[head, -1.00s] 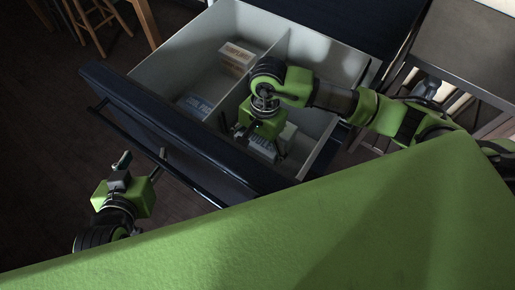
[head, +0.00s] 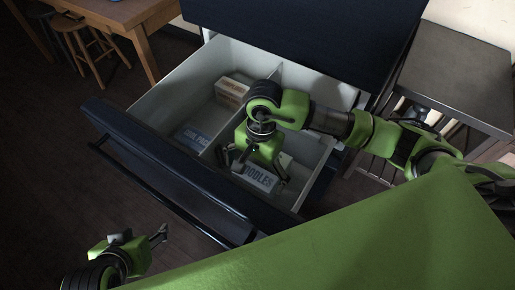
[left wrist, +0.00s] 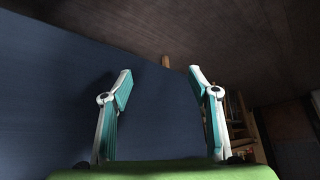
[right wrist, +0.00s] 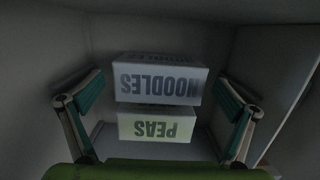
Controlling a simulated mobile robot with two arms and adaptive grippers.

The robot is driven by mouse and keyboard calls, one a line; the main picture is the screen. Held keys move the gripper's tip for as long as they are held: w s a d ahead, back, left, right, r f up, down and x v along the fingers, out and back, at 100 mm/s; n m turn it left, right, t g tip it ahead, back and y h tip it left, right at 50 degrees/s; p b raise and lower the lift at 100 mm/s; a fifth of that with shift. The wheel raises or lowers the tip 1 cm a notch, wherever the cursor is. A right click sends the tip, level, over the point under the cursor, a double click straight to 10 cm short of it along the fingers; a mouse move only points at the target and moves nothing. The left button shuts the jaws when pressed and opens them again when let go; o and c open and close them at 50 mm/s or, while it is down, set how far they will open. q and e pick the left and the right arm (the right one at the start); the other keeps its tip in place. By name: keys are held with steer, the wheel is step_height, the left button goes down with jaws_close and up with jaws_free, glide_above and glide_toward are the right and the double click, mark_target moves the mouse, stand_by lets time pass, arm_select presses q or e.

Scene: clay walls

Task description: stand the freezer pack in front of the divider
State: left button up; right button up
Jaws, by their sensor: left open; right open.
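The freezer pack, marked COOL PACK (head: 193,139), lies flat on the floor of the open drawer's left compartment. The divider (head: 276,74) is the pale wall between the two compartments, partly hidden by my right arm. My right gripper (head: 254,170) is open and points down into the right compartment, over the white NOODLES box (head: 258,180). In the right wrist view, the NOODLES box (right wrist: 160,79) and a PEAS box (right wrist: 157,124) show between its spread fingers. My left gripper (head: 142,238) is open and empty outside the drawer; its fingers also show in the left wrist view (left wrist: 160,78).
A DUMPLINGS box (head: 232,92) sits at the back of the left compartment. The dark drawer front (head: 180,165) stands between my left gripper and the compartments. A grey side table (head: 455,75) is at right, a wooden table (head: 125,15) at back left.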

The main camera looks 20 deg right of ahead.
steer(key=r, duration=0.3)
steer(key=r+p, duration=0.1)
steer(key=r, duration=0.1)
steer(key=shift+w+d+r, duration=0.25)
steer(key=shift+w+d, duration=0.05)
steer(key=r, duration=0.2)
steer(key=shift+w+d+r, duration=0.1)
steer(key=shift+d+r, duration=0.1)
steer(key=shift+r, duration=0.1)
arm_select(q)
steer(key=s+a+f+g, duration=0.1)
steer(key=s+a+g, duration=0.1)
steer(key=s, duration=0.4)
steer(key=shift+s+f+g+y, duration=0.15)
steer(key=shift+s+g+y, duration=0.2)
steer(key=shift+g, duration=0.25)
arm_select(e)
steer(key=shift+d+r, duration=0.1)
steer(key=shift+r, duration=0.55)
